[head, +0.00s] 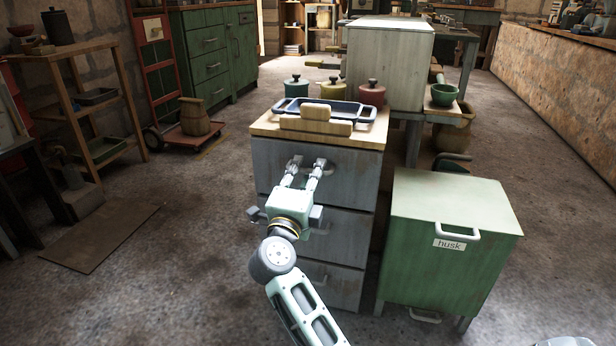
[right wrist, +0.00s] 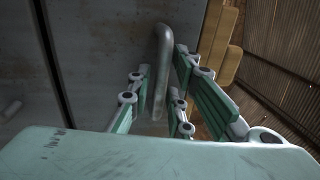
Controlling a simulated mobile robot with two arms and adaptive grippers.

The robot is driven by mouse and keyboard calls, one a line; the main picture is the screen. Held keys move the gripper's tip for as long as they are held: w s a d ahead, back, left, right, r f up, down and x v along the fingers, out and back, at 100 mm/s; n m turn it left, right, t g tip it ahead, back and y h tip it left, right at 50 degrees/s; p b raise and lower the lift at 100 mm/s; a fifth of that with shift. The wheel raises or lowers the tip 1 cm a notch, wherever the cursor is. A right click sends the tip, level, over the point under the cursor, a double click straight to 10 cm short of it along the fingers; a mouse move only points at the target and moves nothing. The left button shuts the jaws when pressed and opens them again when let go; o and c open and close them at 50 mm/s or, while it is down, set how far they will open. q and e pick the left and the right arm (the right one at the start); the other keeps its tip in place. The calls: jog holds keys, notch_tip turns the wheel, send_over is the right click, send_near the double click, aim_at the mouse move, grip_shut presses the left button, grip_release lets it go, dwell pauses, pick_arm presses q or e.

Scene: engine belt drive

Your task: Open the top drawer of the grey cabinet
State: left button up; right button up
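The grey cabinet (head: 341,275) stands in the middle of the head view with several drawers stacked in it. Its top drawer (head: 352,178) looks closed, with its front flush with the drawers below. My right gripper (head: 308,165) is at the top drawer's handle. In the right wrist view the metal bar handle (right wrist: 161,70) runs between the finger pads, with small gaps visible on both sides, so the gripper looks open around it. My right arm partly covers the lower drawers. My left gripper is not in view.
A green bin (head: 450,225) labelled "husk" stands close at the right.

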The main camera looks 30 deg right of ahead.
jog(key=shift+w, duration=0.1)
grip_shut()
dwell(0.5)
